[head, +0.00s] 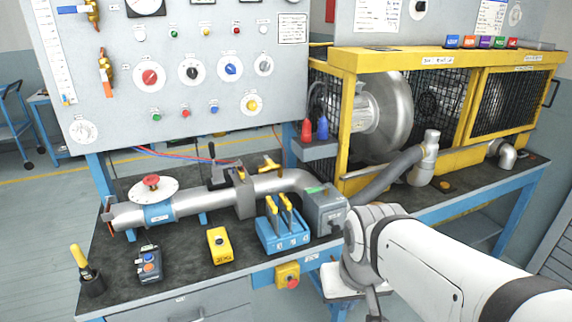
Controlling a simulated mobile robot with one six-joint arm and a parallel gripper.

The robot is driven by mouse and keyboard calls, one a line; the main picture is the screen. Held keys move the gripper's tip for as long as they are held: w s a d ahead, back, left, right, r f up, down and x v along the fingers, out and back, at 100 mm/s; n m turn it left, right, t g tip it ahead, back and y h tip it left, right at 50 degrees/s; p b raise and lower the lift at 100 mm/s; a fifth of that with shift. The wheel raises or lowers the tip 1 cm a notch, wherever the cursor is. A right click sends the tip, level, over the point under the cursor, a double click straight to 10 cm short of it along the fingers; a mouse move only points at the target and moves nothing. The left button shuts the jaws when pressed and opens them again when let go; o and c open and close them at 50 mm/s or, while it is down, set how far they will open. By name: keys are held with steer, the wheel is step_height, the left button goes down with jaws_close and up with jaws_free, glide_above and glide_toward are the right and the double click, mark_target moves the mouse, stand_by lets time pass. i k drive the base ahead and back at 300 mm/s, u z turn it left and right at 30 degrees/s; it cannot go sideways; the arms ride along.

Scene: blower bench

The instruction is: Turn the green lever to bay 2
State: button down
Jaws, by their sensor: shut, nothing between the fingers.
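A small green part (315,190) shows on top of a grey box (325,212) on the bench; I cannot tell whether it is the green lever or which way it points. The grey box stands where a metal pipe (275,183) and a grey corrugated hose (385,177) meet. No bay numbers are readable. My white arm reaches in from the lower right, and its wrist is just right of and in front of the grey box. My gripper is not visible; I cannot make out its fingers.
A blue block (283,241) with yellow-handled levers stands left of the grey box. A yellow pendant (220,245) and a dark button box (149,263) lie farther left. A yellow caged blower (385,110) stands behind. A control panel (180,75) rises at back left.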

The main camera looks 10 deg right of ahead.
mark_target(316, 188)
steer(key=i, duration=0.9)
steer(key=z, duration=0.05)
